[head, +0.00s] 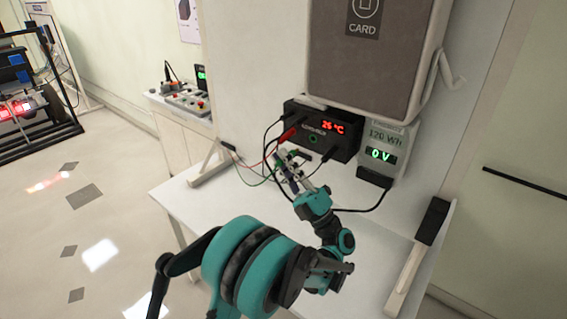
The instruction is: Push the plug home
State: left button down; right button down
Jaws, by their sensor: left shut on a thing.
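A red plug (287,134) sits at the box's left side. A black plug (329,154) sits at its lower front. My right gripper is not in view.
A grey meter (386,150) reading "0 V" stands right of the box, under a large brown "CARD" cabinet (370,60). Loose cables lie on the bench (205,205) around the gripper. A side table (182,120) with devices stands at the left. The bench's front left is clear.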

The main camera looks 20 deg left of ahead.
aim_at(298, 149)
pick_arm(q)
jog(key=shift+s, duration=0.1)
jog(key=shift+w+d, duration=0.35)
jog(key=shift+w, duration=0.55)
jog(key=shift+w+d, duration=0.3)
jog(key=shift+w, duration=0.65)
jog(key=shift+w+d, duration=0.35)
jog(key=shift+w, duration=0.55)
jog(key=shift+b, duration=0.5)
jog(key=shift+w+d, duration=0.25)
jog(key=shift+w, duration=0.45)
jog(key=shift+w+d, duration=0.25)
jog(key=shift+w, duration=0.45)
jog(key=c, duration=1.5)
grip_release()
